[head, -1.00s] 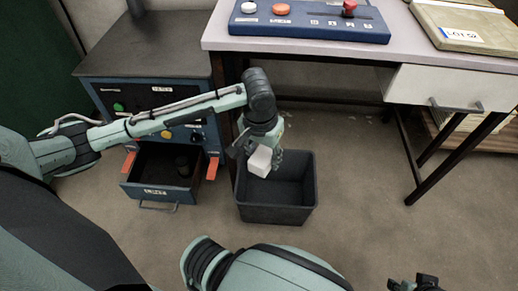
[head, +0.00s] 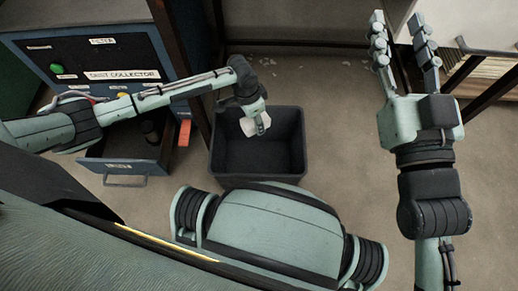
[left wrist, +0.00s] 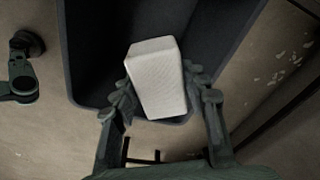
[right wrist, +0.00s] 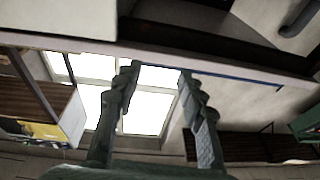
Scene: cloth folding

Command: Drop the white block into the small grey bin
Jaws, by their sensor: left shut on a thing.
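The white block (head: 257,124) is in my left gripper (head: 254,114), over the small grey bin (head: 288,180). In the left wrist view the block (left wrist: 156,78) sits between the two fingers of my left gripper (left wrist: 160,98), with the dark inside of the bin (left wrist: 88,60) beyond it. The bin is dark grey, open at the top, and stands on the floor. My right gripper (head: 404,45) is open and empty, raised at the right of the head view. In the right wrist view the fingers of my right gripper (right wrist: 158,82) stand apart with nothing between them.
A blue dust collector cabinet (head: 100,60) stands at the left. Its open drawer (head: 124,181) sticks out left of the bin and holds a dark object. A dark table leg (head: 168,30) rises behind the bin. The floor (head: 335,130) right of the bin is clear.

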